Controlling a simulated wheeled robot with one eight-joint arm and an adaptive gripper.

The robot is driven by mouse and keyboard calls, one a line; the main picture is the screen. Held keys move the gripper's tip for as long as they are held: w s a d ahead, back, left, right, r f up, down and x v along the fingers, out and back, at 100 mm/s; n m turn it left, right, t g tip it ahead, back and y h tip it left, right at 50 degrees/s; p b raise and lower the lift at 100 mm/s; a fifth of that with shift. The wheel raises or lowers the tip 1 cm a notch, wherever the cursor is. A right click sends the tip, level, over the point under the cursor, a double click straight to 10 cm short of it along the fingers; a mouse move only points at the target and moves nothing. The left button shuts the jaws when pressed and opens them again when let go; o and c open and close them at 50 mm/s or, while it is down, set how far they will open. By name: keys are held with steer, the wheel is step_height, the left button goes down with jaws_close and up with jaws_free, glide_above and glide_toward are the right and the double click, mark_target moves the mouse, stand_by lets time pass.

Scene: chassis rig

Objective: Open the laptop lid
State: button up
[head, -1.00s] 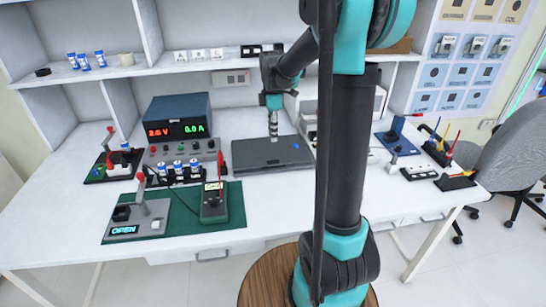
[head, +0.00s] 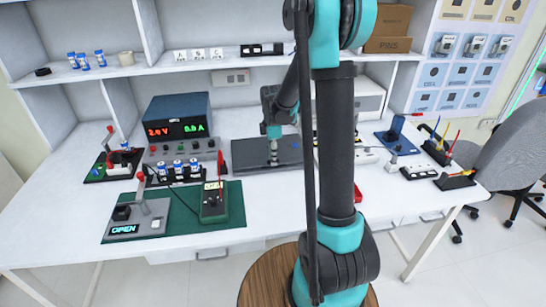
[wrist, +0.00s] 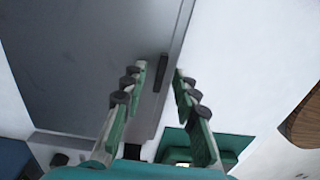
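The laptop (head: 247,153) is a flat dark grey slab near the middle of the bench, with its lid shut. In the wrist view its grey surface (wrist: 85,55) fills the left side. A small black tab (wrist: 162,73) sits at its edge. My gripper (head: 273,163) points down over the front part of the laptop. In the wrist view my gripper (wrist: 160,70) is open, its two green fingers apart with the tab between their tips. I cannot tell whether the fingers touch the laptop.
A power supply (head: 178,115) stands left of the laptop. A battery holder (head: 180,172) and a green mat (head: 235,208) with a meter (head: 214,202) lie front left. A blue stand (head: 397,130) is to the right. Bare white bench lies in front of the laptop.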

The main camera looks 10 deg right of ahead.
jaws_close()
steer(key=shift+w+r, duration=0.1)
steer(key=shift+r, duration=0.2)
stand_by(0.6)
